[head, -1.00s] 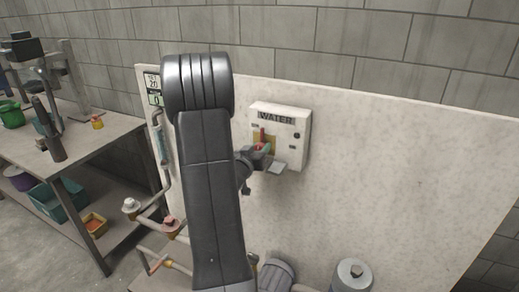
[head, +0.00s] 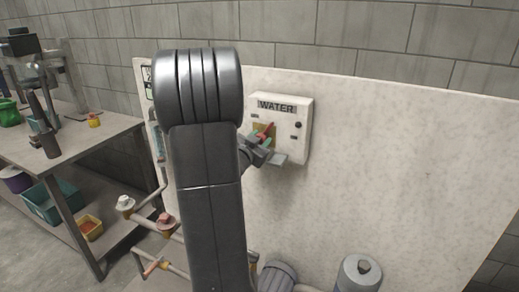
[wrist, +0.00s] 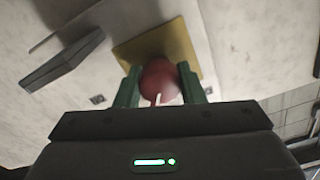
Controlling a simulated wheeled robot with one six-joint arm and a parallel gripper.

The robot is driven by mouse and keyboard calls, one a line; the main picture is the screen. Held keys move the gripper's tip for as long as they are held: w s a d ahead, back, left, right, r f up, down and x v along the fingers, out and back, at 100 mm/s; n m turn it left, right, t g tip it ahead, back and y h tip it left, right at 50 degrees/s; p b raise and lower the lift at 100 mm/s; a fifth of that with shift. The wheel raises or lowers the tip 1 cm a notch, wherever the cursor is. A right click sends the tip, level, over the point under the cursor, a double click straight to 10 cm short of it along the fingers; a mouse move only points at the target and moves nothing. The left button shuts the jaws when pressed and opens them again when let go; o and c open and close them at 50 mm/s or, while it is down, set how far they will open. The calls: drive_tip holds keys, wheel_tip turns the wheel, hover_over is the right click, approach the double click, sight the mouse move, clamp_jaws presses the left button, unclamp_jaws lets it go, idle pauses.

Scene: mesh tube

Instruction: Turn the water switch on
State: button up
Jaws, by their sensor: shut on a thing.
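The white water switch box (head: 294,112), labelled WATER, is fixed to the pale panel. Its red lever (head: 266,129) stands in front of a yellow plate and tilts to the right in the head view. My gripper (head: 263,142) is at the lever, partly hidden behind my own arm. In the wrist view, the green fingers of my gripper (wrist: 160,88) are shut on the red knob of the lever (wrist: 159,77), one finger on each side. The yellow plate (wrist: 168,45) lies behind the knob.
A grey ledge (wrist: 62,62) juts out beside the lever in the wrist view. A workbench (head: 75,150) with tools and bins stands at the left. Pipes (head: 150,222) run low beside the panel (head: 400,150). The panel's right part is clear.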

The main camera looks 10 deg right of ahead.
drive_tip(key=m+b, duration=0.1)
drive_tip(key=m, duration=0.1)
drive_tip(key=m+b, duration=0.4)
drive_tip(key=shift+f, duration=0.25)
drive_tip(key=m+b, duration=0.3)
drive_tip(key=m, duration=0.2)
drive_tip(key=shift+r+b, duration=0.1)
drive_tip(key=shift+b, duration=0.3)
drive_tip(key=shift+m, duration=0.3)
drive_tip(key=o, duration=1)
drive_tip(key=shift+r, duration=0.1)
drive_tip(key=v, duration=1.3)
drive_tip(key=shift+s+a+p, duration=0.2)
drive_tip(key=shift+s+p, duration=0.1)
drive_tip(key=shift+s, duration=0.05)
drive_tip(key=shift+w+d, duration=0.1)
